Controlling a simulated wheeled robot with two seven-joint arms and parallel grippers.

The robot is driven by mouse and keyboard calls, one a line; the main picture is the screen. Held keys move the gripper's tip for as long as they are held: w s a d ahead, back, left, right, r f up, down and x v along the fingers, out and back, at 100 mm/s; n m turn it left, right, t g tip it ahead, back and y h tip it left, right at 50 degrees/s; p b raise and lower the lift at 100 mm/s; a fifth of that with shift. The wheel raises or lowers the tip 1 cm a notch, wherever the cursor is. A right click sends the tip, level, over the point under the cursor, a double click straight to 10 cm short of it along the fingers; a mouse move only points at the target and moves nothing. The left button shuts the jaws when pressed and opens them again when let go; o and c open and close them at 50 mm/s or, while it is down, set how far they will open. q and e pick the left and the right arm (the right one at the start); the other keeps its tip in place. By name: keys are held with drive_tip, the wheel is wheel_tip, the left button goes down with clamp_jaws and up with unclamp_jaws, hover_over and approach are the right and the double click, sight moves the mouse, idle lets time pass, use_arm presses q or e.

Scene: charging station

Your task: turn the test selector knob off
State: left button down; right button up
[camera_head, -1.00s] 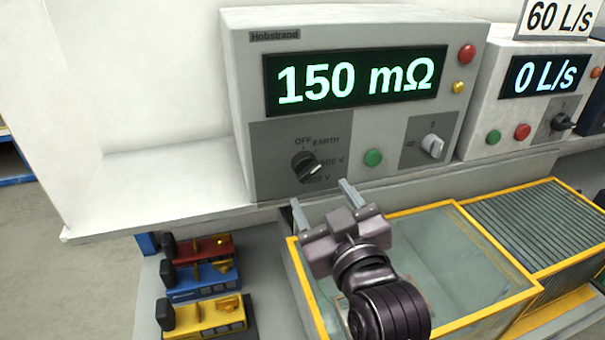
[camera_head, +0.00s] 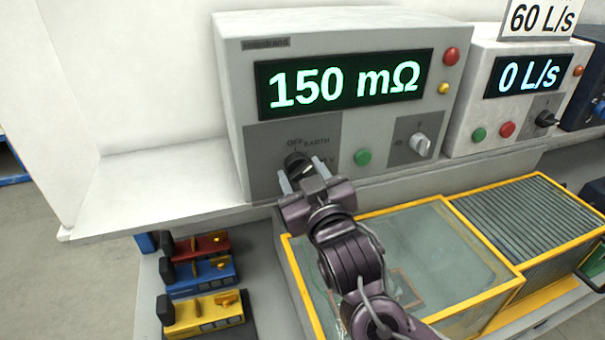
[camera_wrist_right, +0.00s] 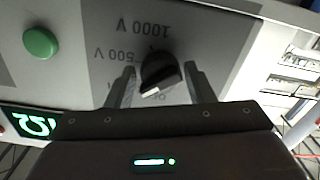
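The test selector knob (camera_head: 297,163) is a black rotary knob on the dark panel of the grey tester (camera_head: 228,90), whose display reads 150 mΩ. OFF and EARTH are printed above it; 500 V and 1000 V show in the right wrist view. There the knob (camera_wrist_right: 160,72) sits between the two fingers of my right gripper (camera_wrist_right: 160,85), with a visible gap on each side. My right gripper (camera_head: 300,180) is open in the head view and hides the knob's lower part. The knob's exact setting is hard to read. My left gripper is not in view.
A green button (camera_head: 362,157) and a grey switch (camera_head: 420,144) sit right of the knob. A yellow-framed glass tank (camera_head: 400,240) lies below the shelf. Red, blue and yellow devices (camera_head: 205,312) stand at lower left. A second meter (camera_head: 465,90) reads 0 L/s.

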drive_tip(key=c, duration=0.5)
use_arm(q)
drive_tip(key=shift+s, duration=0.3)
use_arm(e)
drive_tip(key=shift+c, duration=0.5)
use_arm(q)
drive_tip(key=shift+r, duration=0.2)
use_arm(e)
drive_tip(key=shift+n, duration=0.4)
drive_tip(key=n+p, duration=0.2)
drive_tip(key=n, duration=0.2)
drive_tip(key=shift+d+r+n+p, duration=0.1)
drive_tip(key=shift+r+n+p, duration=0.05)
drive_tip(key=shift+n+p, duration=0.25)
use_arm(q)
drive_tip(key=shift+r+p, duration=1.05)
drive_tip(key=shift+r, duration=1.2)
use_arm(e)
drive_tip(key=shift+n, duration=2.2)
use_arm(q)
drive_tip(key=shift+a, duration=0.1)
use_arm(e)
drive_tip(key=o, duration=1)
drive_tip(key=shift+c, duration=0.2)
